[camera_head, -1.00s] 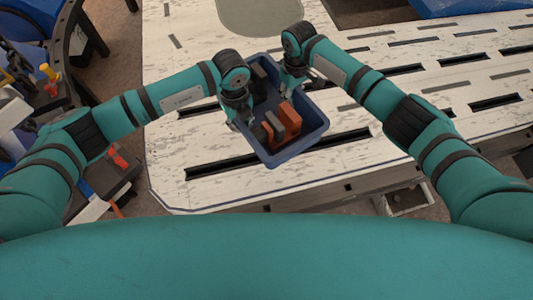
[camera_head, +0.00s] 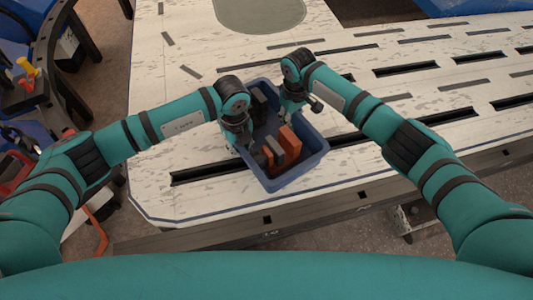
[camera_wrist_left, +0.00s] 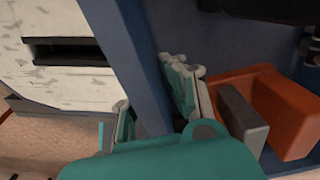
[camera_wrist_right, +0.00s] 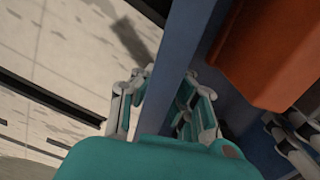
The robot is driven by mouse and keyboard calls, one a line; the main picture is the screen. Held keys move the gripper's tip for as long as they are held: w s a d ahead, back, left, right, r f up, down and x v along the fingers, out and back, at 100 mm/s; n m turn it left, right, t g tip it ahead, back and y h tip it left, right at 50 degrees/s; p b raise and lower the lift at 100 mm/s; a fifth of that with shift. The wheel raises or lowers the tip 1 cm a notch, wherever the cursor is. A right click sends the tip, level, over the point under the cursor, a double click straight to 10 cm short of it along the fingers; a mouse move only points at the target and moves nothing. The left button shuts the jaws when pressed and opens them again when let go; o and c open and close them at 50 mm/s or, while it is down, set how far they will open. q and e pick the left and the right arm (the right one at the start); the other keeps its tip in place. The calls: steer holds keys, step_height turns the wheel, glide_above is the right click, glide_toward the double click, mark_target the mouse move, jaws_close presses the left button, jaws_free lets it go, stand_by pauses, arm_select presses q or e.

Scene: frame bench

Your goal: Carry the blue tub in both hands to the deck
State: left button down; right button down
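The blue tub (camera_head: 304,166) is in front of me in the head view, with orange and grey blocks (camera_head: 288,143) inside. The white slotted bench top (camera_head: 185,135) shows below and around it; I cannot tell how high the tub is above it. My left gripper (camera_head: 242,140) is on the tub's left wall; in the left wrist view its fingers (camera_wrist_left: 152,95) straddle that wall (camera_wrist_left: 125,45). My right gripper (camera_head: 298,108) is on the right wall; in the right wrist view its fingers (camera_wrist_right: 160,90) are on both sides of the wall (camera_wrist_right: 184,45).
A grey-green rounded patch (camera_head: 258,12) lies at the bench's far side. Dark slots (camera_head: 405,69) run across the right part. A dark rack with tools (camera_head: 25,85) stands on the left. A blue object (camera_head: 475,8) is at the top right.

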steer(key=shift+w+d+r, duration=0.1)
steer(key=shift+d+r, duration=0.05)
arm_select(q)
steer(key=shift+f, duration=0.15)
arm_select(e)
steer(key=shift+f, duration=0.2)
